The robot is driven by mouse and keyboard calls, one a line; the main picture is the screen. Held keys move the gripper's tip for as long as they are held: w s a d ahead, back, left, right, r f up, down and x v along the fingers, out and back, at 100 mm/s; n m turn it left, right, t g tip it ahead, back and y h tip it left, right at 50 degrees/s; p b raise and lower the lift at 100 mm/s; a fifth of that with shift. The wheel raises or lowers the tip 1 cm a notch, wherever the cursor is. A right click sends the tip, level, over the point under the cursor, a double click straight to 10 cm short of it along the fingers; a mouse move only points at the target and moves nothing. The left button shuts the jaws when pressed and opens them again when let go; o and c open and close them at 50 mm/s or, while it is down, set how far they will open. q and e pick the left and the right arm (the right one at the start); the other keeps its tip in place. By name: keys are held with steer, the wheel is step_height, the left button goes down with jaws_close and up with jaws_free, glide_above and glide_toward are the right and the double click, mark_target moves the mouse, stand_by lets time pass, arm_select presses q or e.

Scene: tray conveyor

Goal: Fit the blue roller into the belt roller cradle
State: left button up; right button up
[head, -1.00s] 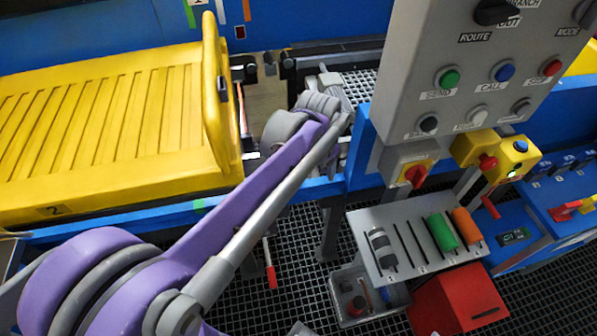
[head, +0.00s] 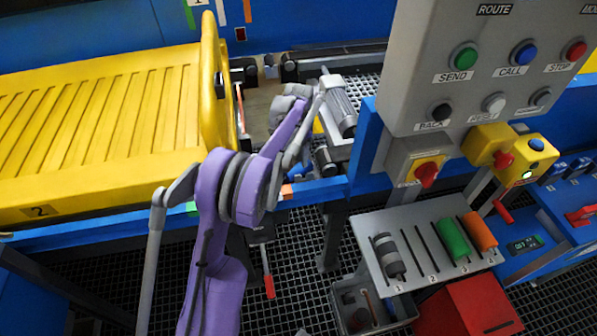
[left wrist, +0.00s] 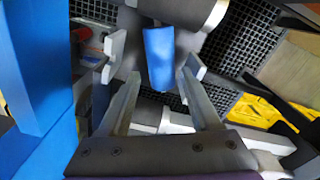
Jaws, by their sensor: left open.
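The blue roller (left wrist: 158,58) shows in the left wrist view, lying lengthwise between the two fingers of my left gripper (left wrist: 152,62). The fingers are apart, with gaps on both sides of the roller. Its far end meets a dark and silver cylindrical part (left wrist: 190,12); I cannot tell whether it is seated. In the head view my left gripper (head: 308,118) is at the conveyor gap, beside a grey ribbed cylinder (head: 340,106). My right gripper is out of view.
A yellow slatted tray (head: 215,100) stands at the left. A grey control panel (head: 430,85) hangs at the right. Below it, a slotted rack (head: 405,225) holds grey-black, green and orange rollers. A grey bin (head: 345,290) and a red box (head: 470,305) stand below the rack.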

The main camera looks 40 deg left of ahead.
mark_target(298, 166)
arm_select(q)
step_height(298, 166, down, 7)
steer(key=shift+r+b, duration=0.1)
steer(key=shift+b, duration=0.4)
jaws_close()
